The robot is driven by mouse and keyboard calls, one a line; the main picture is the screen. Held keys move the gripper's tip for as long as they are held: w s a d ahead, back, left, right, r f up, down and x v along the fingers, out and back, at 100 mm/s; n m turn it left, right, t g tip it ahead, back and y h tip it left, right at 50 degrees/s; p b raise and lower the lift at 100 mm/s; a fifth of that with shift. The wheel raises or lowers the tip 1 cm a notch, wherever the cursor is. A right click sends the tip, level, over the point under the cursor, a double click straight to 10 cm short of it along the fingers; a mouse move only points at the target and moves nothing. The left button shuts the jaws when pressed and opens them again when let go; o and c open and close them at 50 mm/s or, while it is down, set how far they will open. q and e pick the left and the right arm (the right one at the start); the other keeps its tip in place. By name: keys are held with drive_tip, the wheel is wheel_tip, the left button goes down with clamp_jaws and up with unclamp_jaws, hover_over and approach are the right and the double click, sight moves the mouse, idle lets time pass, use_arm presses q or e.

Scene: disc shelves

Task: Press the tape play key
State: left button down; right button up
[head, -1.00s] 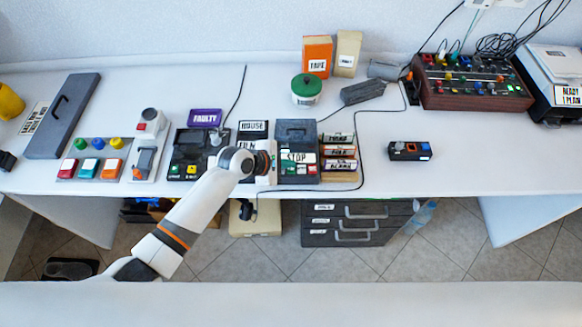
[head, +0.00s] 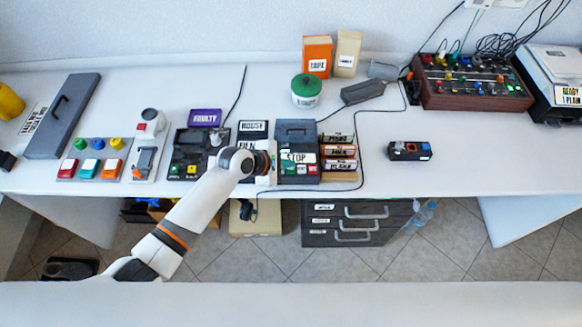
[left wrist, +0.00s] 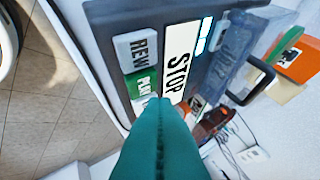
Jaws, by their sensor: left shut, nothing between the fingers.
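The tape deck (head: 296,133) is a dark grey box near the front of the desk, with a white STOP label (head: 301,157). In the left wrist view, its white REW key (left wrist: 139,50) and green PLAY key (left wrist: 143,82) sit beside the large STOP label (left wrist: 180,62). My left gripper (left wrist: 160,106) is shut and empty, its teal fingers pointing at the deck. The fingertips overlap the lower end of the PLAY key in that view; I cannot tell whether they touch it. In the head view the left wrist reaches the deck's left side. My right gripper is out of view.
Labelled boxes (head: 339,152) stand right of the deck, and a small black device (head: 410,151) lies farther right. A dark unit with a handset (head: 186,160) stands left of my arm. A green-lidded jar (head: 305,90) is behind. The desk's right front is clear.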

sight(287, 171)
use_arm(q)
drive_tip(key=shift+f, duration=0.15)
drive_tip(key=shift+f, duration=0.3)
drive_tip(key=shift+f, duration=0.4)
idle(0.7)
idle(0.4)
drive_tip(key=shift+r+p, duration=0.85)
drive_tip(key=shift+p, duration=0.2)
wheel_tip(287, 171, up, 5)
drive_tip(key=p, duration=0.5)
drive_tip(key=shift+r+p, duration=0.1)
drive_tip(key=shift+p, duration=0.3)
